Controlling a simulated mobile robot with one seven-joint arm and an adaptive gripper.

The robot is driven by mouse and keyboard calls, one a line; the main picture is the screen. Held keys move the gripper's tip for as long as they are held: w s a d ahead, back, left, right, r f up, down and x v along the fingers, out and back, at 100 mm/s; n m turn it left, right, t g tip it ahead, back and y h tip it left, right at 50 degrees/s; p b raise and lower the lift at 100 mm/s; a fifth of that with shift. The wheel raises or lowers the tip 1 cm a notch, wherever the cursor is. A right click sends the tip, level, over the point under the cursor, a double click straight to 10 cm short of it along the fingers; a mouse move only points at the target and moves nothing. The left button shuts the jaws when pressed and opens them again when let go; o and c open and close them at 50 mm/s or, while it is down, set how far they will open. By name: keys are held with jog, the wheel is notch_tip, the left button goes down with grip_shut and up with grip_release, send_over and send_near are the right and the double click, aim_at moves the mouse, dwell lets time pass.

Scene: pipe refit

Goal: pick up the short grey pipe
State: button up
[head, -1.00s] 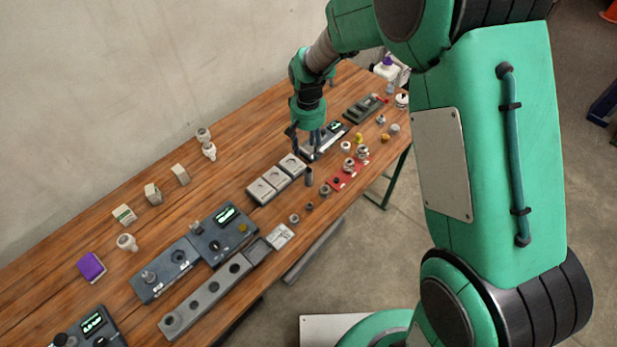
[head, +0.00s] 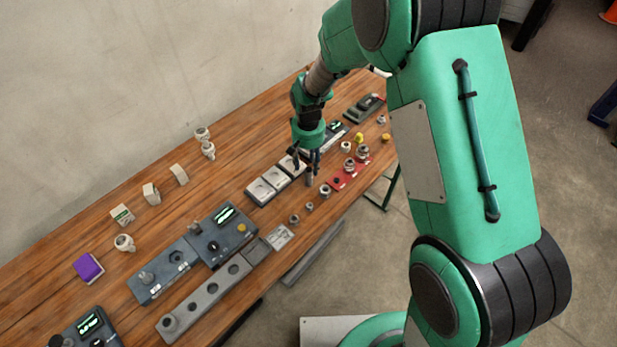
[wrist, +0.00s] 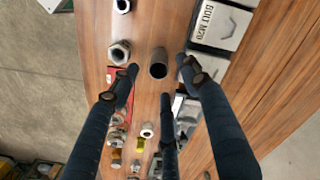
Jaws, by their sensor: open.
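The short grey pipe (wrist: 158,66) stands upright on the wooden bench, its dark open end facing the camera in the wrist view. In the head view, the pipe (head: 309,181) shows just below my fingertips and is partly hidden by them. My gripper (wrist: 161,82) is open, with its dark fingers spread around the near side of the pipe in the wrist view. The left and right fingertips are on either side of it, with gaps visible. I cannot tell the height of the fingertips above the pipe. My gripper (head: 306,163) points down in the head view.
Grey labelled blocks (head: 269,183) lie to the left of the pipe. A hex nut fitting (wrist: 119,52) stands close by. A red plate (head: 346,176) with fittings is to the right. The bench's front edge is near; bare wood lies towards the wall.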

aim_at(309, 170)
jog(key=shift+f+b, duration=0.75)
jog(key=shift+f, duration=1.85)
jog(key=shift+c, duration=0.5)
jog(key=c, duration=1)
